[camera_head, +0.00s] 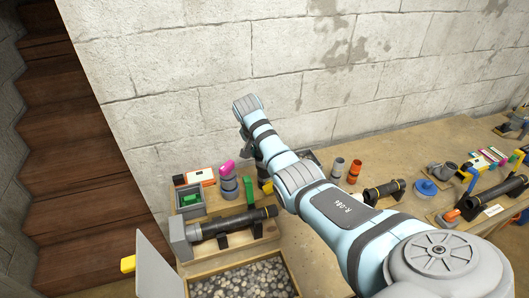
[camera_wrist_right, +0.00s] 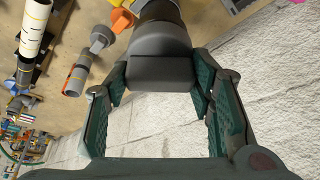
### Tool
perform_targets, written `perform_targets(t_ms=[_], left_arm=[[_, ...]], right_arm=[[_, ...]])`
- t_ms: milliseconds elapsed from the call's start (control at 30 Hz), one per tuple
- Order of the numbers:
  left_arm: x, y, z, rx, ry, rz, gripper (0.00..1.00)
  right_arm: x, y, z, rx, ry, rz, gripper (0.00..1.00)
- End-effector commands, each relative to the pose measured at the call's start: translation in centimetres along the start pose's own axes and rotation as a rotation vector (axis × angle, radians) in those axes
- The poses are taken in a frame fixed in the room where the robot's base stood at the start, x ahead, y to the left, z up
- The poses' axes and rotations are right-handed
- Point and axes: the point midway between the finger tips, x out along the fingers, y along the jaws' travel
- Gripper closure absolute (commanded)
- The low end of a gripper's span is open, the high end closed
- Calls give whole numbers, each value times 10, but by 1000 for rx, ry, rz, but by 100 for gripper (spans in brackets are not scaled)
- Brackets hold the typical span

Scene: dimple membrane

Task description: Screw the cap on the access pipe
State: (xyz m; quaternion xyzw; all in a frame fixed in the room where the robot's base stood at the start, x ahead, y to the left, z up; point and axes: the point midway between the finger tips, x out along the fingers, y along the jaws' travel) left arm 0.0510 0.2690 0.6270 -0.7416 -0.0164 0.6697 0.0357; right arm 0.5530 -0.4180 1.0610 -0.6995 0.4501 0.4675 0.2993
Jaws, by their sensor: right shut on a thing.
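My right arm reaches in from the right in the head view. My right gripper (camera_wrist_right: 160,92) has its green-padded fingers on both sides of a grey cap-like piece (camera_wrist_right: 160,66) and is shut on it. A dark band shows just beyond this piece; I cannot tell whether the two are joined. In the head view my wrist is above the back of the bench, and the fingers and held piece are mostly hidden. A black pipe (camera_head: 235,222) lies in a wooden stand at the left, with a grey block at its left end. I cannot tell which pipe is the access pipe. My left gripper is not in view.
A gravel tray (camera_head: 294,272) is at the front. Another black pipe (camera_head: 384,192) and a blue disc (camera_head: 426,188) lie at the right. The stone wall (camera_head: 200,70) rises behind the bench.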

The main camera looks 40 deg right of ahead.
Motion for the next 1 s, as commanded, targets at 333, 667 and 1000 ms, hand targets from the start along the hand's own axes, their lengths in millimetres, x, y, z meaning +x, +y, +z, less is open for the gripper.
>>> perform_targets(t_ms=[333,667,1000], left_arm=[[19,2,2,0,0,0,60],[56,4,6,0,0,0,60],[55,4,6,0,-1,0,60]], right_arm=[[4,-2,1,161,0,61,84],[4,-2,1,350,1,138,84],[0,-1,0,366,0,147,45]])
